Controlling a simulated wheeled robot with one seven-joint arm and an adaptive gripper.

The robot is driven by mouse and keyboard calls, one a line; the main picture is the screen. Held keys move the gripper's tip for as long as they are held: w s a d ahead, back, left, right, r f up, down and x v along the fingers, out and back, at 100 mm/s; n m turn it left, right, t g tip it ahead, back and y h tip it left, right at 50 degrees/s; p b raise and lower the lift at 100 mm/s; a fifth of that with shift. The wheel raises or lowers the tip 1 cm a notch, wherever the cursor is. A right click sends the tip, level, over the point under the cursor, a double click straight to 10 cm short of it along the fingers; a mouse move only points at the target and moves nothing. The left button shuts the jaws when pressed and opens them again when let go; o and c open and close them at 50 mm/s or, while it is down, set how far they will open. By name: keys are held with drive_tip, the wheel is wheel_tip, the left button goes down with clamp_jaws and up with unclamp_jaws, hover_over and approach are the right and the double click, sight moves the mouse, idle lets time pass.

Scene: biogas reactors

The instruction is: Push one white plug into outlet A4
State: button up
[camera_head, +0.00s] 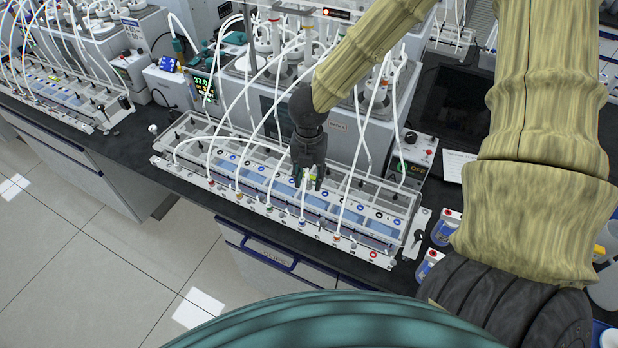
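A long clear-walled rack (300,215) lies along the bench front, with a row of small coloured ports on its front rail. Thin white tubes arch from the reactors down to several of these ports. My gripper (308,184) points down over the right half of the rack. Something pale and greenish shows between or just behind its fingers, and a white line (303,208) runs below it to the front rail. I cannot tell whether the fingers hold anything. No loose white plug is distinguishable, and the A4 marking is too small to read.
Grey reactor units (350,125) with tubes stand behind the rack. Another rack (60,92) stands at the left. Small white-and-blue bottles (446,228) stand right of the rack. A dark screen (452,100) is behind. Tiled floor (90,250) is open in front at the left.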

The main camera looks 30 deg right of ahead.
wheel_tip(320, 180, up, 11)
idle(0.6)
idle(0.3)
